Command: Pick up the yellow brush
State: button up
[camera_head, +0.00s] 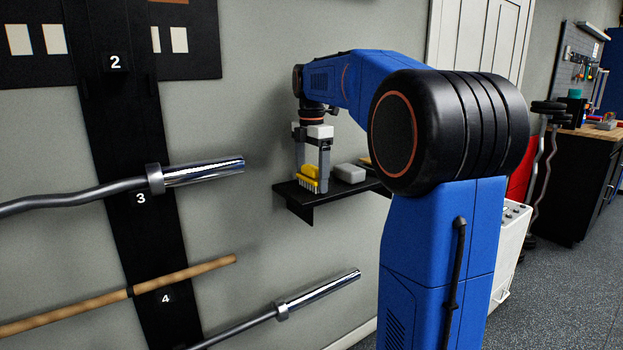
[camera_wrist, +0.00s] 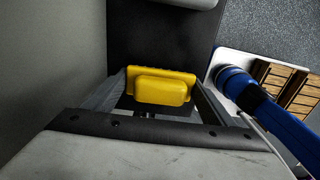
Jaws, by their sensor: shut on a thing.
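The yellow brush (camera_head: 309,178) is at the left end of a black wall shelf, between the fingers of my gripper (camera_head: 313,184). In the head view its bristles point down, close to the shelf top; I cannot tell whether they touch it. In the wrist view the yellow brush (camera_wrist: 160,86) lies between the two fingertips of my gripper (camera_wrist: 160,90), which are shut on it from both sides. The gripper points down at the shelf.
The black shelf (camera_head: 307,197) is fixed to the grey wall. A grey block (camera_head: 350,173) stands on it, right of the brush. A barbell (camera_head: 200,172) on the wall rack juts out left of the shelf. A white cabinet (camera_head: 511,240) stands behind my arm.

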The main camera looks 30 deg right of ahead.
aim_at(312, 167)
notch_tip(312, 167, up, 10)
jog(key=shift+f, duration=0.1)
dwell(0.4)
